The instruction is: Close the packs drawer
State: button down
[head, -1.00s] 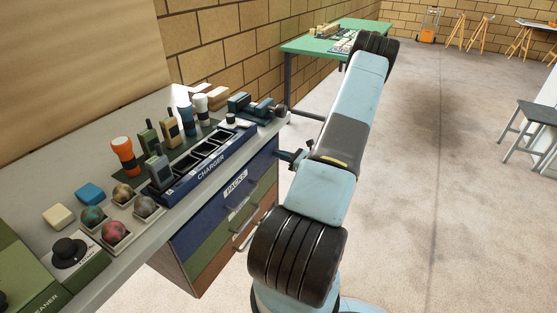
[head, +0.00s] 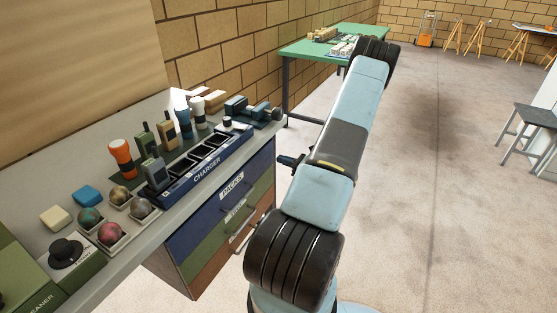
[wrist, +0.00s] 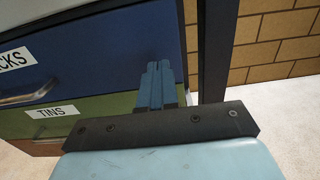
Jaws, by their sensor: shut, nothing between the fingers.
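The packs drawer (head: 208,212) is the blue top drawer of the bench unit, labelled PACKS. Its front looks about in line with the fronts below, though I cannot tell whether a small gap remains. In the wrist view its blue front (wrist: 110,60) fills the upper left, with a metal handle (wrist: 28,95) at the left edge. My gripper (wrist: 155,82) is shut and empty, its blue fingertips in front of the lower right of the drawer front. Whether they touch it is unclear. In the head view my gripper (head: 284,160) is just right of the unit, partly hidden by my arm.
A green drawer labelled TINS (wrist: 85,112) lies below. The bench top holds a charger (head: 200,170), torches, radios and balls in trays. A green table (head: 300,48) stands behind. A grey stool (head: 535,120) is at right; the floor between is open.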

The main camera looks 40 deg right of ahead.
jog(key=v, duration=1)
jog(key=shift+s+d, duration=0.2)
jog(key=w+a+r+n+g+y, duration=0.25)
jog(key=a+r+n+g, duration=0.55)
jog(key=a+r, duration=0.45)
jog(key=w+a+r+n+g+y, duration=0.1)
jog(key=w+a+r+n+g, duration=0.2)
jog(key=a+r+n+g, duration=0.55)
jog(key=s+a+r+n+t+h, duration=0.2)
jog(key=s+a+r+n+h, duration=0.3)
jog(key=a+r, duration=0.5)
jog(key=s+a+r+n+t+h, duration=0.3)
jog(key=s+a+r+n+h, duration=0.1)
jog(key=s+a+r+n, duration=0.6)
jog(key=shift+s+a+r+h, duration=0.2)
jog(key=shift+s+h, duration=0.15)
jog(key=shift+s, duration=0.1)
